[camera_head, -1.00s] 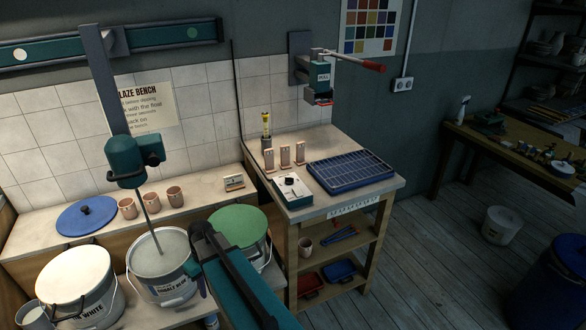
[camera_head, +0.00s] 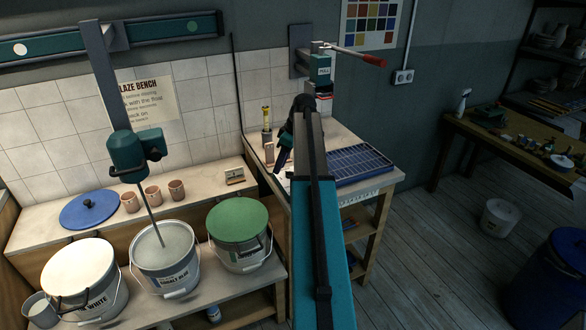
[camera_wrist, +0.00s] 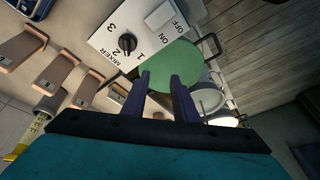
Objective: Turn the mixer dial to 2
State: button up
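The white mixer box (camera_wrist: 110,38) shows at the top of the wrist view, with a black dial (camera_wrist: 127,43), the word MIXER, numbers 1 to 3 and ON/OFF lettering. I cannot tell which number the dial points to. My gripper (camera_wrist: 163,80) is open and empty. Its two dark fingers are apart, with their tips below and to the right of the dial in the wrist view; nothing is between them. In the head view my gripper (camera_head: 284,158) is over the small bench, and my arm hides most of the mixer box and the dial.
A blue tray (camera_head: 352,166) lies right of my arm on the bench. Upright tiles on stands (camera_wrist: 62,73) stand beside the box. The mixer motor (camera_head: 128,150) hangs over the cobalt bucket (camera_head: 168,268). A lever press (camera_head: 320,66) is on the wall above.

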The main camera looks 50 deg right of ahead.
aim_at(290, 174)
jog(key=s+d+r+n, duration=0.1)
jog(key=s+d+r, duration=0.3)
jog(key=d+r, duration=0.3)
jog(key=shift+s+d+r+t, duration=0.3)
jog(key=shift+d+t, duration=0.1)
jog(key=shift+d, duration=0.65)
jog(key=shift+f, duration=0.2)
jog(key=shift+p+x, duration=2.4)
jog(key=shift+x, duration=4.4)
grip_shut()
